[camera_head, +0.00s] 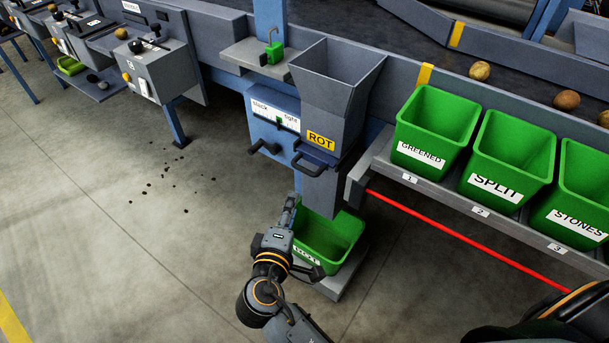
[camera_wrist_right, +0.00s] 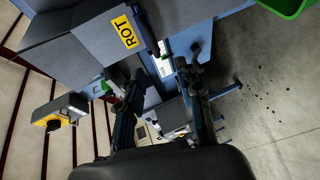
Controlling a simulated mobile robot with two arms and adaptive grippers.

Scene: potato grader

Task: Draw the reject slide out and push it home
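The reject slide shows as a dark loop handle (camera_head: 311,167) on the front of the grey chute labelled ROT (camera_head: 321,141). The slide plate itself is hidden inside the chute, and I cannot tell how far in it sits. My right gripper (camera_head: 304,236) is below the handle, in front of the lower chute and over the green bin under it. In the right wrist view its two fingers (camera_wrist_right: 166,65) are spread apart, with nothing seen held between them. The ROT label (camera_wrist_right: 125,32) is beyond them at upper left. My left gripper is not in view.
A green bin (camera_head: 343,239) stands under the chute. A slack/tight gauge box (camera_head: 271,112) with another dark handle (camera_head: 263,147) is left of the chute. Green bins marked GREENED (camera_head: 433,113), SPLIT (camera_head: 519,140) and STONES (camera_head: 590,185) stand right, above a red line.

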